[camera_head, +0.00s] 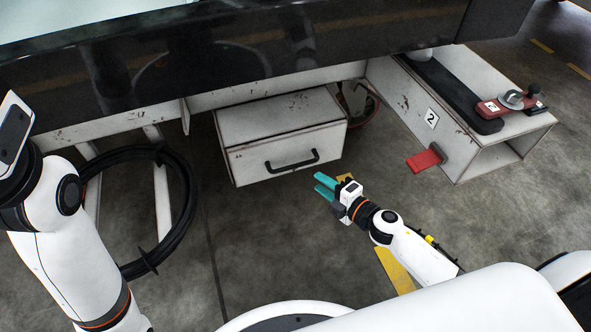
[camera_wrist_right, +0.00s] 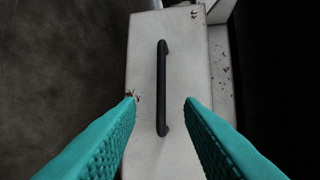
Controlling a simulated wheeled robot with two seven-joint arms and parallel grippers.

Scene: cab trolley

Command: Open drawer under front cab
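The drawer (camera_head: 283,137) is a white, worn metal box with rust marks, hanging under the dark front of the cab (camera_head: 230,50). Its front carries a black bar handle (camera_head: 291,162). My right gripper (camera_head: 325,186) has teal fingers, is open, and is just in front of and below the handle's right end. In the right wrist view the handle (camera_wrist_right: 162,88) stands between the two open fingers (camera_wrist_right: 160,108), apart from both. My left arm is at the left edge of the head view; its fingers are out of the picture.
A black hose coil (camera_head: 185,215) hangs at the left of the drawer. A white side box (camera_head: 465,120) with a "2" label, a red step (camera_head: 425,158) and a red-and-grey device (camera_head: 511,101) stands to the right. The floor before the drawer is clear.

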